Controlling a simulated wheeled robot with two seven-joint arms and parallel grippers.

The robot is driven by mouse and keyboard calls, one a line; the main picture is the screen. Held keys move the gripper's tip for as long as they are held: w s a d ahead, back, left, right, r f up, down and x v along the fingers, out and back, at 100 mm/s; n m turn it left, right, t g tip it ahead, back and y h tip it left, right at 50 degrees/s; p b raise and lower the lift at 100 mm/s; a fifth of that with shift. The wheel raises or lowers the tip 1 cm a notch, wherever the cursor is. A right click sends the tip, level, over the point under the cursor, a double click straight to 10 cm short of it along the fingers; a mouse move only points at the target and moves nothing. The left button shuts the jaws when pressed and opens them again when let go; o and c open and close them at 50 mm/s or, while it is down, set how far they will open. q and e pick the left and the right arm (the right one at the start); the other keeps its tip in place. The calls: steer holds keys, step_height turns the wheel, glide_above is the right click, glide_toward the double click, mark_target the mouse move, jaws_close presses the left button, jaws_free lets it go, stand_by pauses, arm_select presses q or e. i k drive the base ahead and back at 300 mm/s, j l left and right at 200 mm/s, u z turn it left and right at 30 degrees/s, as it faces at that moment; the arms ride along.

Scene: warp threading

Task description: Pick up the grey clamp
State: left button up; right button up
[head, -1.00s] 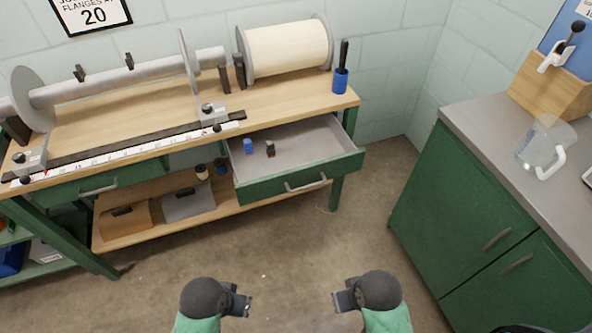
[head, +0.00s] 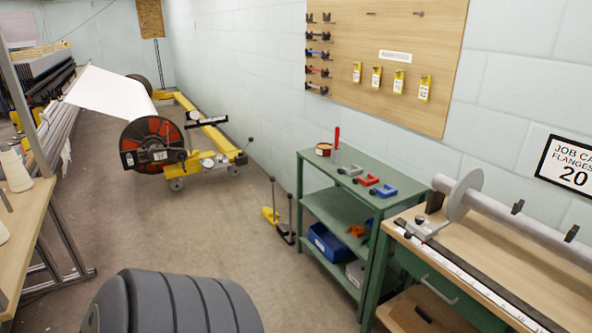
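A small grey clamp (head: 350,170) lies on the top of the green cart (head: 345,155), at its far left part. A red clamp (head: 366,180) and a blue clamp (head: 382,191) lie beside it in a row toward the right. The three look apart from each other. Neither of my grippers is in view, so their state does not show. A dark ribbed part at the bottom, likely my own, covers some of the floor.
A round tin (head: 323,149) and a red-handled tool (head: 337,137) stand behind the clamps. A blue bin (head: 328,242) sits on the lower shelf. The wooden bench (head: 480,262) adjoins at right. Open floor (head: 235,225) lies left of the cart.

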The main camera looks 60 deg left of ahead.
mark_target(357, 170)
steer(key=u, duration=1.55)
steer(key=i, duration=0.15)
